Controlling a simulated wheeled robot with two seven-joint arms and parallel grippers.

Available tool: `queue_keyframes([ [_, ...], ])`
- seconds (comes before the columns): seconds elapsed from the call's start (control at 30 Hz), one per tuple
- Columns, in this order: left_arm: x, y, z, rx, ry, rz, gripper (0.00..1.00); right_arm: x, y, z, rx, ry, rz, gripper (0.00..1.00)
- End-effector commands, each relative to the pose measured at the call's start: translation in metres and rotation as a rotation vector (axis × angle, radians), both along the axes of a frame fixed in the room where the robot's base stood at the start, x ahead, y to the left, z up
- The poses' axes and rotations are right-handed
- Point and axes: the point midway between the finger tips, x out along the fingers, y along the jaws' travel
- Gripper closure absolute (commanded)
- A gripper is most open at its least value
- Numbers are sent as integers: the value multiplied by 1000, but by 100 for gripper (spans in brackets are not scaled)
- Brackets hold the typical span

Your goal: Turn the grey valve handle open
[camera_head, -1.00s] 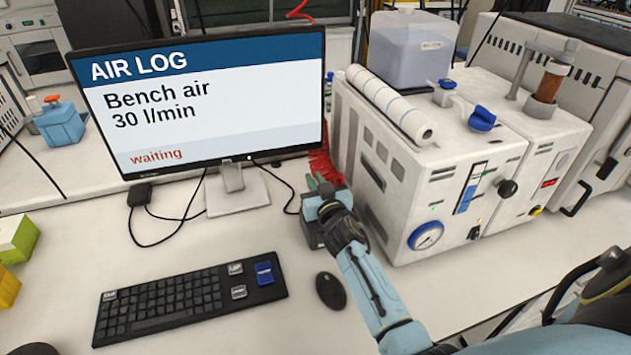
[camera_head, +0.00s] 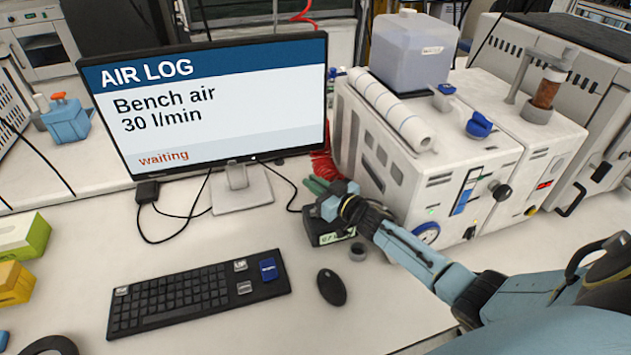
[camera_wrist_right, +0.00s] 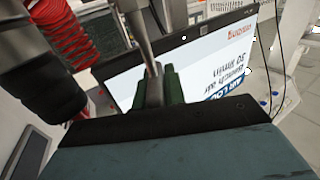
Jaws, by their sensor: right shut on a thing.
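My right gripper (camera_head: 318,186) reaches in from the right, beside the monitor's base, at a dark box with a small display (camera_head: 328,229). In the right wrist view, the green fingers of the right gripper (camera_wrist_right: 154,88) are shut on a slim grey metal lever, the grey valve handle (camera_wrist_right: 138,30). In the head view the gripper covers the handle, and the valve's body cannot be made out clearly. My left gripper is not in view.
The monitor (camera_head: 215,95) reads "Bench air 30 l/min" and "waiting". A red coiled hose (camera_head: 324,165) lies behind the gripper. The white reactor unit (camera_head: 425,165) stands close to its right.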

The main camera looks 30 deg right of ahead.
Motion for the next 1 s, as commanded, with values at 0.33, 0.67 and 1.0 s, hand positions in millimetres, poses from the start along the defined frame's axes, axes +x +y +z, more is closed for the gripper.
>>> queue_keyframes([
  [0.33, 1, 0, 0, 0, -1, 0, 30, 0, 0, 0, 1, 0, 46, 100],
  [0.67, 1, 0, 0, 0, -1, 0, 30, 0, 1, 0, 1, 0, 46, 79],
  [1.0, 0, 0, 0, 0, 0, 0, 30, 0, 1, 0, 0, 0, 46, 66],
])
